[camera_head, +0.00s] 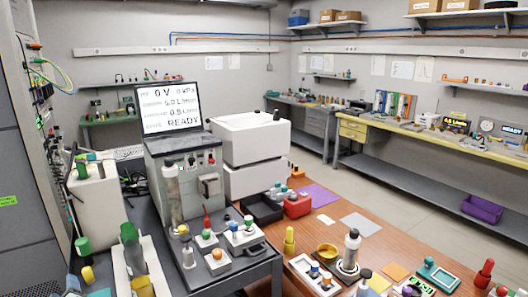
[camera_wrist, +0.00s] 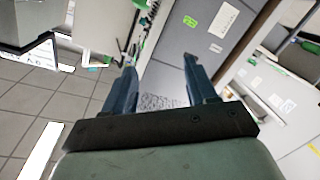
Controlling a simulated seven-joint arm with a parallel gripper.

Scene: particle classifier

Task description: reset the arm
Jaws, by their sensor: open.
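My gripper (camera_wrist: 158,75) shows in the wrist view with its two dark fingers apart and nothing between them. It hangs over open floor and points toward a grey cabinet (camera_wrist: 195,45). No part of my arm is clear in the head view. The head view shows the classifier instrument (camera_head: 187,170), a grey box with a metal cylinder on its front. Its screen (camera_head: 169,107) reads 0 V, 0 kPa and READY.
A wooden table (camera_head: 325,228) at the front right holds bottles, a red box (camera_head: 297,205) and several small parts. A yellow-edged bench (camera_head: 430,140) runs along the right wall. The floor (camera_head: 350,188) between is clear.

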